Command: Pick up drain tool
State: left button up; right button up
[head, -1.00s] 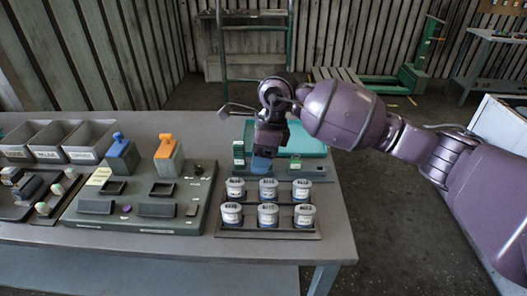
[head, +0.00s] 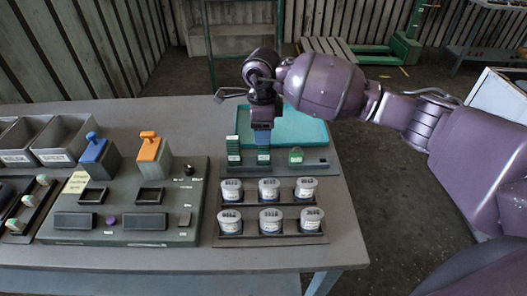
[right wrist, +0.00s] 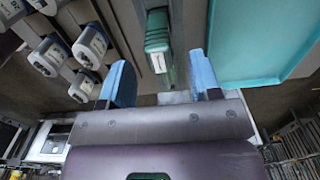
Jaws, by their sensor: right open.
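A small dark rack (head: 316,167) at the back right of the bench holds upright green pieces. One is a ribbed stack (head: 233,148) at its left, one a green piece (head: 263,157) in the middle, one a rounded green piece (head: 295,156) at its right. I cannot read which is the drain tool. My right gripper (head: 262,138) hangs over the middle piece, fingers down. In the right wrist view the gripper (right wrist: 160,80) is open and empty, its blue fingers apart. A green piece with a white label (right wrist: 157,40) shows beyond the gap between them. My left gripper is out of view.
A teal tray (head: 306,127) lies behind the rack. Several white-lidded cups stand in a dark holder (head: 270,240) in front of it. A control panel with a blue lever (head: 94,148) and an orange lever (head: 149,146) is to the left, with grey bins (head: 62,140) beyond.

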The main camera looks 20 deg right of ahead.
aim_at(264, 153)
jog(key=shift+s+d+f+p, duration=0.1)
jog(key=shift+f+p, duration=0.1)
jog(key=shift+f, duration=1.1)
jog(key=shift+d+f+p, duration=0.1)
jog(key=shift+f+p, duration=0.05)
jog(key=shift+f, duration=1.15)
jog(key=c, duration=0.9)
